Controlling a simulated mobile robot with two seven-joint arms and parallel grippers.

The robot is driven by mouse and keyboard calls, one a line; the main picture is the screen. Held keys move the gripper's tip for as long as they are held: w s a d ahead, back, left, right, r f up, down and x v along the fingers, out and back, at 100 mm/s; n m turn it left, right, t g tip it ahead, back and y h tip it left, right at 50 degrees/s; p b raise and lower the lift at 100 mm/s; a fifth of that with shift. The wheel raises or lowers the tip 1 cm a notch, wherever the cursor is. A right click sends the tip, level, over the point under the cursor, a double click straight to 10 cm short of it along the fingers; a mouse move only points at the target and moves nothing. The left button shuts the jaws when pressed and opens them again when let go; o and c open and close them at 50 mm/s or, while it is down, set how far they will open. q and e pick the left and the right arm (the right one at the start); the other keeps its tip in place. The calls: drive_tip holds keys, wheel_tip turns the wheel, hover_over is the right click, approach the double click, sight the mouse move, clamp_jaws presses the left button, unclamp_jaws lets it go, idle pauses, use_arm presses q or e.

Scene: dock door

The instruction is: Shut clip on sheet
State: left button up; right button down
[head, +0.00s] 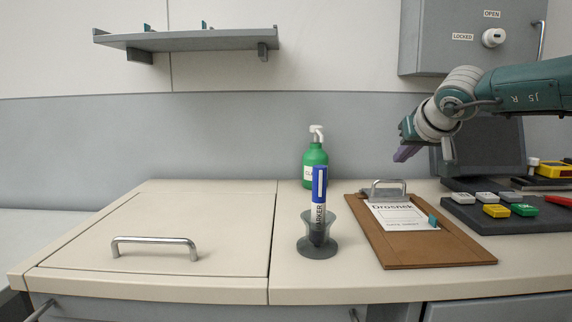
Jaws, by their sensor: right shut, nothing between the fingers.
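A brown clipboard (440,251) lies on the right part of the counter. Its metal clip (384,191) is at the far edge, with a raised loop handle. A white printed sheet (402,217) lies on the board with its top edge at the clip; I cannot tell whether the clip presses on it. A small teal piece (433,221) is at the sheet's right edge. My right gripper (402,152) is shut and empty, above and slightly right of the clip, apart from it. My left gripper is not in view.
A blue marker (319,188) stands in a grey holder (318,245) left of the clipboard, with a green pump bottle (314,163) behind. A dark tray (520,219) with coloured blocks is at right. A handled lid (150,225) lies left. A grey cabinet (440,40) hangs above.

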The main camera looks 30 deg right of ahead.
drive_tip(key=s+a+f, duration=0.1)
drive_tip(key=s, duration=0.1)
drive_tip(key=s+a+f+b, duration=0.1)
drive_tip(key=s+f, duration=0.1)
drive_tip(key=s+a+f+b, duration=0.1)
drive_tip(key=s, duration=0.1)
drive_tip(key=shift+a+f, duration=0.2)
drive_tip(key=shift+a, duration=0.15)
drive_tip(key=shift+s+a+f, duration=0.25)
drive_tip(key=shift+s+a, duration=0.15)
drive_tip(key=shift+s, duration=0.2)
